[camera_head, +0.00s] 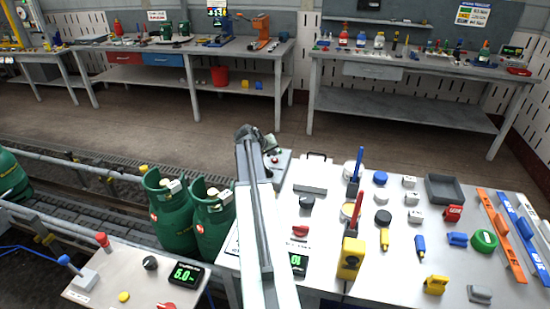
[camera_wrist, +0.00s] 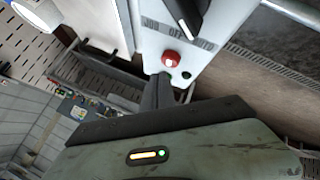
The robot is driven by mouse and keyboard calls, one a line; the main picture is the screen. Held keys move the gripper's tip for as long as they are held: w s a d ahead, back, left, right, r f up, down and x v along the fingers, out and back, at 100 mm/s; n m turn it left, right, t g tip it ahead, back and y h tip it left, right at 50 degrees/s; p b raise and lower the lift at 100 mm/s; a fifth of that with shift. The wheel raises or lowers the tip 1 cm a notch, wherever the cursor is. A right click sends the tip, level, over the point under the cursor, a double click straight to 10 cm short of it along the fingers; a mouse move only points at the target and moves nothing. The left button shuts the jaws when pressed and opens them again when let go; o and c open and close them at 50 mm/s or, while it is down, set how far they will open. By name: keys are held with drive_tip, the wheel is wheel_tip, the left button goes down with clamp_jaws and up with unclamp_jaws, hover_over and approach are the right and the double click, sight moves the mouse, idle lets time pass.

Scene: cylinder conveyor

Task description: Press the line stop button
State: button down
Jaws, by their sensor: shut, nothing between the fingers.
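A red round button (camera_wrist: 171,59) sits on a pale control box (camera_wrist: 205,40) in the wrist view, with a small dark button (camera_wrist: 186,74) beside it and a black knob (camera_wrist: 183,14) farther along. In the head view the control box (camera_head: 284,158) stands at the table's back left corner, and a red button (camera_head: 274,160) shows on it. My gripper (camera_wrist: 162,80) is shut and empty. Its tips appear close to the red button in the wrist view; I cannot tell whether they touch it. In the head view my gripper (camera_head: 246,131) is left of the box.
Green gas cylinders (camera_head: 171,215) stand on the conveyor (camera_head: 110,205) at left. The right table (camera_head: 330,240) holds several tools and parts. A nearer panel (camera_head: 125,275) carries a red-topped switch (camera_head: 102,240), a yellow button (camera_head: 124,297) and a green display (camera_head: 186,274). Workbenches line the back wall.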

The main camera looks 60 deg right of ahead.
sight(273, 160)
wheel_tip(273, 160, up, 5)
drive_tip(key=p, duration=0.5)
drive_tip(key=shift+r, duration=0.1)
idle(0.7)
